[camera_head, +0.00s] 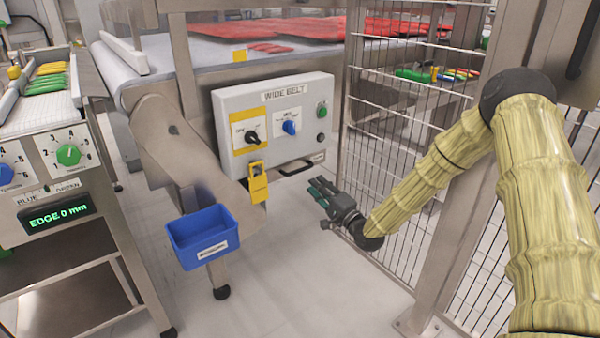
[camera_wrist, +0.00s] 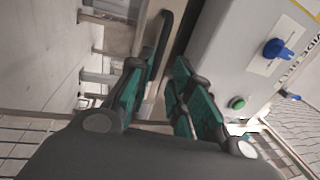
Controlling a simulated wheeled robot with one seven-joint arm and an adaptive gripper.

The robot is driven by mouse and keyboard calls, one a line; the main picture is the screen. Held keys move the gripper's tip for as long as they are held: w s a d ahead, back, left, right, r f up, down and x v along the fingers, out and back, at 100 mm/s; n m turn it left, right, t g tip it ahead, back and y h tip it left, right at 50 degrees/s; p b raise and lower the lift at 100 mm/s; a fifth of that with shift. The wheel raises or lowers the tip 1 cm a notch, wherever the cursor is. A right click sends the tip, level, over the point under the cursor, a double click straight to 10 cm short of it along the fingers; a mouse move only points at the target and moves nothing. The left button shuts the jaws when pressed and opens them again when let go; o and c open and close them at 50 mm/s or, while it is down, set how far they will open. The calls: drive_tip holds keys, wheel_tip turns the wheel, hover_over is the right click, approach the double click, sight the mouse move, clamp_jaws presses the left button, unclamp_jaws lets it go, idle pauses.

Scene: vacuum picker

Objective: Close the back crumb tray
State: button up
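My gripper (camera_head: 321,190) has teal finger pads and is in front of and below the grey WIDE BELT control box (camera_head: 275,125). In the wrist view its fingers (camera_wrist: 160,80) stand apart with nothing between them. A dark bar-like handle (camera_wrist: 165,40) shows just beyond the fingertips there. In the head view a thin dark handle (camera_head: 297,168) sticks out under the control box, with a small pale label beside it. It may belong to the back crumb tray; the tray body is hidden under the belt machine, so I cannot tell how far out it is.
A wire mesh fence (camera_head: 410,170) and a steel post (camera_head: 450,215) stand close to my arm. A blue bin (camera_head: 203,237) hangs at the front left, near a yellow tag (camera_head: 258,182). A machine with an EDGE display (camera_head: 58,213) stands at left. The floor (camera_head: 330,295) below is clear.

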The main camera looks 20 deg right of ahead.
sight(300, 170)
drive_tip(key=shift+b+x, duration=1.7)
drive_tip(key=shift+x, duration=3.2)
drive_tip(key=shift+a+f, duration=0.1)
drive_tip(key=shift+c, duration=0.3)
clamp_jaws()
